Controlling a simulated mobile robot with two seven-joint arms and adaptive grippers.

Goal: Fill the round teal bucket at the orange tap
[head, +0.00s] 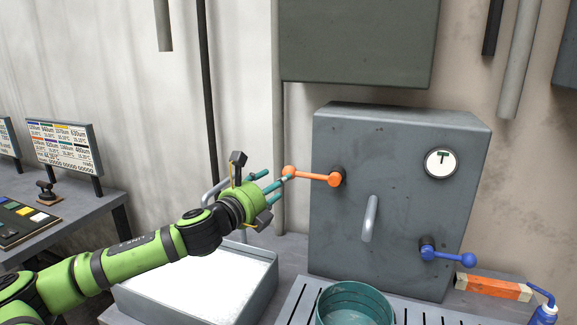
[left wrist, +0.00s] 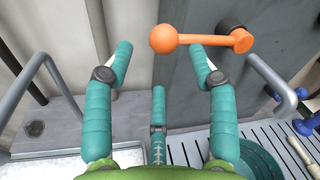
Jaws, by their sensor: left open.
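The orange tap lever (head: 318,177) sticks out to the left from the front of a grey cabinet, with a ball at its end. My left gripper (head: 279,183) is open and empty, its teal fingers pointing at that ball. In the left wrist view the lever (left wrist: 205,39) lies just beyond the open fingertips (left wrist: 160,66), the ball between them in the picture; contact cannot be told. The round teal bucket (head: 355,290) stands on a slotted grate below the grey spout (head: 369,219); its lower part is cut off. It partly shows in the left wrist view (left wrist: 262,158). No water stream shows.
The grey cabinet (head: 400,150) also carries a blue lever (head: 449,254) and a round gauge (head: 441,163). An orange block (head: 493,288) and a blue-topped item (head: 544,305) are at the right. A pale tray (head: 190,292) lies below my left arm.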

